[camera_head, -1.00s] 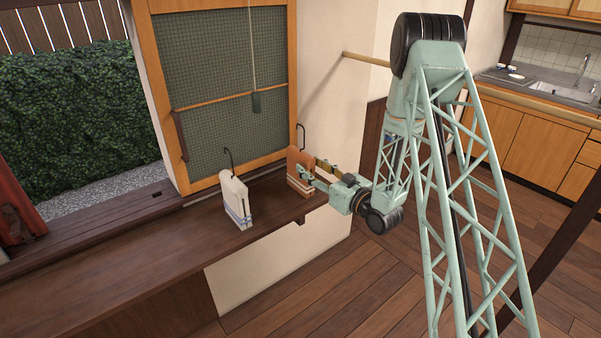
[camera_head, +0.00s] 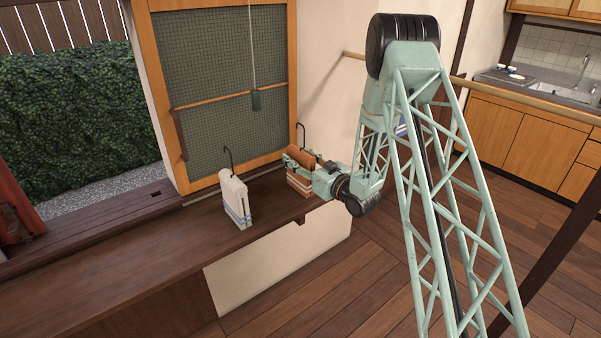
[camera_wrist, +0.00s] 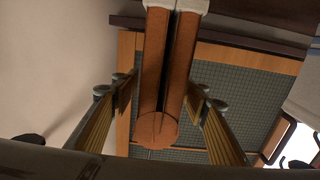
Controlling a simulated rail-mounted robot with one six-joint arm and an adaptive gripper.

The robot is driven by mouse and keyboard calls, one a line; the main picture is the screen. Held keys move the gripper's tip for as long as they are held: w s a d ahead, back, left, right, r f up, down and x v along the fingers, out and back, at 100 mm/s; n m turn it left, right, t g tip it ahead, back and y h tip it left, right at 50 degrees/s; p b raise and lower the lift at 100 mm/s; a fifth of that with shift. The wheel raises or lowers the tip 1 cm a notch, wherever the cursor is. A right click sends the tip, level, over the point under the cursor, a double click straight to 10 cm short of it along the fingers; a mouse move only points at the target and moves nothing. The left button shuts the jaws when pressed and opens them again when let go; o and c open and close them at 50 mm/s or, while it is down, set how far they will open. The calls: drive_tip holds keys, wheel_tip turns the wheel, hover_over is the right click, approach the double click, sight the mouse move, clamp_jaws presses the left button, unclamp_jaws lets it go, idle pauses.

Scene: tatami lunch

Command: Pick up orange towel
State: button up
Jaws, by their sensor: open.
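The orange towel (camera_head: 299,156) hangs on a small stand at the far right end of the wooden counter, partly hidden by my gripper. Its lower part shows white and orange bands. In the wrist view, the towel (camera_wrist: 158,127) stands between the two fingers, with its folded orange top nearest the camera. My gripper (camera_head: 287,157) is at the upper part of the towel in the head view. In the wrist view, my gripper (camera_wrist: 160,100) is open, one finger on each side, with gaps between the fingers and the towel.
A white towel with blue stripes (camera_head: 234,201) hangs on a similar stand to the left on the counter (camera_head: 130,240). A screened window (camera_head: 225,95) is behind the counter. A pale wall is close on the right. The counter's left part is clear.

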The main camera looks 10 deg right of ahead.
drive_tip(key=shift+w, duration=0.15)
drive_tip(key=shift+b+x, duration=0.65)
drive_tip(key=shift+x, duration=1.85)
drive_tip(key=shift+f, duration=0.1)
drive_tip(key=c, duration=1.3)
